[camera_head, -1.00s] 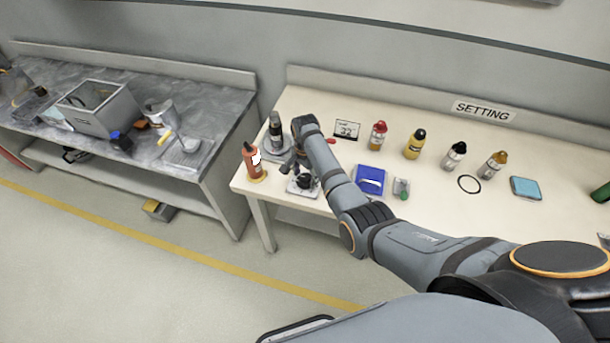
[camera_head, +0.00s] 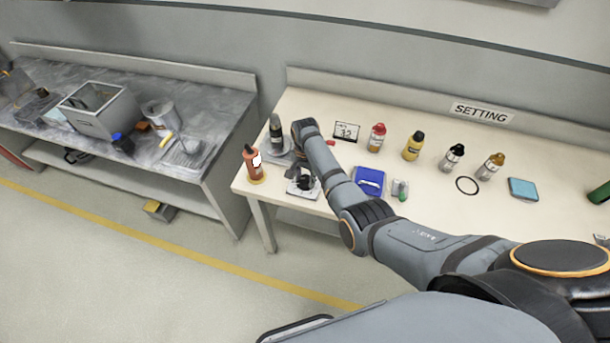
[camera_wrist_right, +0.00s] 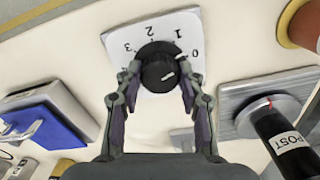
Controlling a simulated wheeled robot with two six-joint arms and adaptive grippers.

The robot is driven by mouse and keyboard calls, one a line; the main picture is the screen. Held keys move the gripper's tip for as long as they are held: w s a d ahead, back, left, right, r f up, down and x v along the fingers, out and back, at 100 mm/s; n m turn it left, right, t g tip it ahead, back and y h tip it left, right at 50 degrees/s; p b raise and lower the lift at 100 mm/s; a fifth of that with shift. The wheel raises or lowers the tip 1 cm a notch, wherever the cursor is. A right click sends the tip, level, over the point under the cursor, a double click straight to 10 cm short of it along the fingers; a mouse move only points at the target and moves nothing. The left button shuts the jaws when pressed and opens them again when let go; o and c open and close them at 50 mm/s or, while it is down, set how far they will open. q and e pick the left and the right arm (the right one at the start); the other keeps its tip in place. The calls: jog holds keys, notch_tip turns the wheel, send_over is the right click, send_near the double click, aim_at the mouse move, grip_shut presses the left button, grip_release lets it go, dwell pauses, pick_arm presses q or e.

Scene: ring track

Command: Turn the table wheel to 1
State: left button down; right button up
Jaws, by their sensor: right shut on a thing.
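The table wheel shows as a dark round knob (camera_wrist_right: 158,66) on a white dial plate (camera_wrist_right: 182,20) in the right wrist view. The numbers 0 to 4 run around the plate, with 1 beyond the knob and a little to the right. My right gripper (camera_wrist_right: 157,80) is shut on the knob, one finger on each side. In the head view the dial plate (camera_head: 303,191) lies near the cream table's front left corner, partly under my right gripper (camera_head: 300,178). My left gripper is out of view.
An orange bottle (camera_head: 252,163) stands left of the dial, and a dark POST cylinder (camera_head: 276,130) stands behind it. A blue box (camera_head: 369,180) lies to the right. A small display (camera_head: 346,132) and several bottles stand farther back.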

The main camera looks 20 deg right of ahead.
aim_at(305, 179)
jog(key=n+p, duration=0.1)
jog(key=n, duration=0.2)
jog(key=shift+r, duration=0.1)
jog(key=shift+n+p, duration=0.65)
jog(key=shift+n, duration=0.55)
jog(key=o, duration=1.2)
notch_tip(305, 179, up, 12)
jog(key=shift+f, duration=0.1)
